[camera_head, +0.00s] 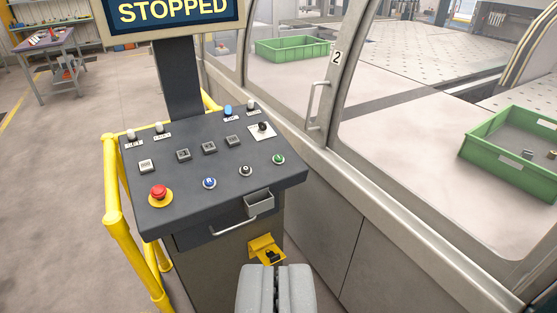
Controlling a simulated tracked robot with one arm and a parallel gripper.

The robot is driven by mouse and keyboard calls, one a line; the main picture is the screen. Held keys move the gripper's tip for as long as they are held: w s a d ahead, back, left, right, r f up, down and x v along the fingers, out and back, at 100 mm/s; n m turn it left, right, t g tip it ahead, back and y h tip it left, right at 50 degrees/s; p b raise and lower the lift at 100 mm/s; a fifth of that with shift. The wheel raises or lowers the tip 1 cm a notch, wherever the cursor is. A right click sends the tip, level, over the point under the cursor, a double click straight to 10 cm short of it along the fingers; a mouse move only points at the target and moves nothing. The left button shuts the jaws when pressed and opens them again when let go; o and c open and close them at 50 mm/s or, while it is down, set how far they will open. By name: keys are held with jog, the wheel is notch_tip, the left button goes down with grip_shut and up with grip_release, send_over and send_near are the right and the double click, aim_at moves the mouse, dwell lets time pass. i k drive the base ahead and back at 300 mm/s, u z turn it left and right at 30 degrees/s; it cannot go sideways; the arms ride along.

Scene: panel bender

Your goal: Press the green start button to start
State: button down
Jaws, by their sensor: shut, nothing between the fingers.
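The green start button (278,159) is a small round button at the right of the dark sloped control panel (215,218). To its left in the same row are a black round button (246,170), a blue button (209,183) and a red emergency stop (159,192) on a yellow base. My gripper (277,270) is shut and empty at the bottom of the view. It appears below the panel's front edge in the picture, apart from the green button. A screen (172,12) above the panel reads STOPPED.
A yellow rail (111,185) runs along the panel's left side. A small open box (259,202) and a handle (233,226) are at the panel's front. The machine's windowed door, marked 2 (337,58), stands to the right. Green crates (292,48) show behind the glass.

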aim_at(278, 158)
jog(key=z, duration=0.6)
jog(key=i, duration=1.3)
jog(key=u, duration=0.4)
jog(key=i, duration=0.75)
jog(key=u, duration=0.6)
